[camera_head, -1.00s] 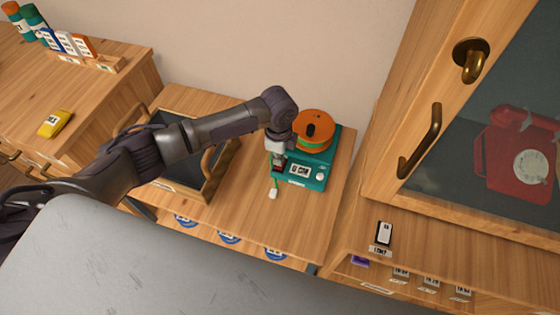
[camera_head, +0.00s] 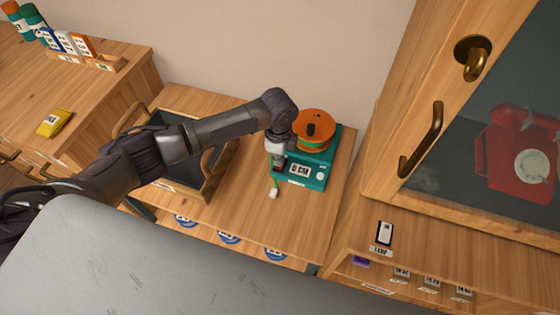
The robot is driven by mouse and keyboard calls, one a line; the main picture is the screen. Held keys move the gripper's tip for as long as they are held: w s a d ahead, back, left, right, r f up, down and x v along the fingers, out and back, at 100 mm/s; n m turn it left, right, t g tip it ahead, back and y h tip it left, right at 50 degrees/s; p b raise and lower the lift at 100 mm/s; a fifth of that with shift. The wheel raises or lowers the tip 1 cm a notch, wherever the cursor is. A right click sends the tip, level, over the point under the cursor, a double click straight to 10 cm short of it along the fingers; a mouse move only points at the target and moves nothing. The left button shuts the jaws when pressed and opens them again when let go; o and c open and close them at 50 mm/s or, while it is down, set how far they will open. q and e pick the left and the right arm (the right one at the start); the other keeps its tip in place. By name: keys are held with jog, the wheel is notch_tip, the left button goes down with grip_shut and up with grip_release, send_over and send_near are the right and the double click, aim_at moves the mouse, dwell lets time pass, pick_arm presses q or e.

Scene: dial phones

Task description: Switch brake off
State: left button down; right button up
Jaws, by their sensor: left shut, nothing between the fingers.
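A teal device (camera_head: 305,180) stands on the middle wooden counter, with an orange spool (camera_head: 314,124) on top and green line below the spool's rim. Its front has a small display (camera_head: 299,169) and a round white knob (camera_head: 320,175). A green line runs down from its left side to a white tag (camera_head: 273,193). My left gripper (camera_head: 277,165) is shut and empty, pointing down at the device's left edge. It covers that part of the device, so I cannot make out a brake switch or tell whether the fingers touch. My right gripper is out of view.
A dark-panelled wooden frame (camera_head: 205,185) with handles lies left of the device, under my left arm. A tall cabinet (camera_head: 385,150) with a brass handle (camera_head: 421,140) stands right, a red phone (camera_head: 525,160) behind its glass. A yellow object (camera_head: 54,123) lies far left.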

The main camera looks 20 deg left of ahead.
pick_arm(q)
jog(key=shift+f+b, duration=0.4)
jog(key=shift+f, duration=0.4)
dwell(0.4)
notch_tip(320, 180, up, 7)
jog(key=p, duration=0.8)
jog(key=shift+s, duration=0.1)
dwell(0.4)
